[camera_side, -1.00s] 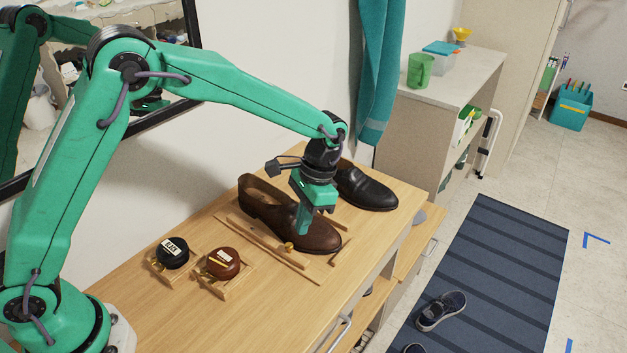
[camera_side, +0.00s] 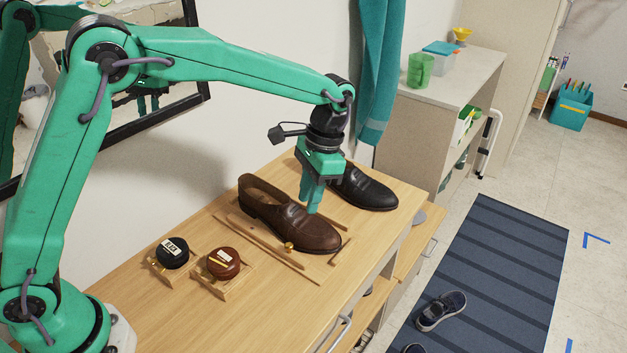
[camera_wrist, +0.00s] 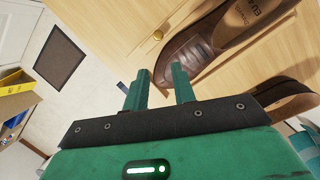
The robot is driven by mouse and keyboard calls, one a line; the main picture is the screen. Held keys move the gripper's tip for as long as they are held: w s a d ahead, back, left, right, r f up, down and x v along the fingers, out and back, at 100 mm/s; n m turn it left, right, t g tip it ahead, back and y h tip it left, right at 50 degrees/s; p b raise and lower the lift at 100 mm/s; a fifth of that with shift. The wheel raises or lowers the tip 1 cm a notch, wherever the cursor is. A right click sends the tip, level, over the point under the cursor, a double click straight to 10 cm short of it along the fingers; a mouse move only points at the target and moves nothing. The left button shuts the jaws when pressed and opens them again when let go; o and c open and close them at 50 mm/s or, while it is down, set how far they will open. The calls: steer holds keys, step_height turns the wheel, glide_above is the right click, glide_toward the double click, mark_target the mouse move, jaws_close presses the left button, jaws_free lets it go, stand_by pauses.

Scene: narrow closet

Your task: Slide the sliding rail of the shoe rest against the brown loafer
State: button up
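The brown loafer (camera_side: 270,215) lies on the wooden shoe rest, its toe towards the lower right. The sliding rail (camera_side: 262,236) with a brass knob (camera_side: 288,246) runs along the loafer's near side. It looks close beside the shoe; I cannot tell whether they touch. In the wrist view the knob (camera_wrist: 158,35) is beside the brown loafer (camera_wrist: 185,50). My gripper (camera_side: 312,207) hangs above the loafer's front part, fingers pointing down. In the wrist view my gripper (camera_wrist: 160,70) shows a gap between its two fingers, with nothing between them.
A black shoe (camera_side: 366,188) stands behind the brown loafer. A black tin (camera_side: 172,253) and a brown tin (camera_side: 222,263) sit in wooden holders to the left. The bench top (camera_side: 150,310) is clear at the front left. A mirror stands along the wall.

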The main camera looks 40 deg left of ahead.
mark_target(289, 244)
steer(key=shift+s+a+f+m+t+h, duration=0.15)
steer(key=shift+s+a+f+m+t, duration=0.3)
steer(key=shift+s, duration=0.3)
steer(key=shift+s+a+f+m+t+h, duration=0.25)
steer(key=shift+s+m+t, duration=0.15)
steer(key=shift+s+m, duration=0.3)
steer(key=shift+s+a+f+m+t+h, duration=0.1)
steer(key=shift+s+a+f+m+t, duration=0.3)
steer(key=shift+s, duration=0.45)
steer(key=shift+f, duration=3.85)
steer(key=shift+c, duration=0.3)
steer(key=c, duration=0.4)
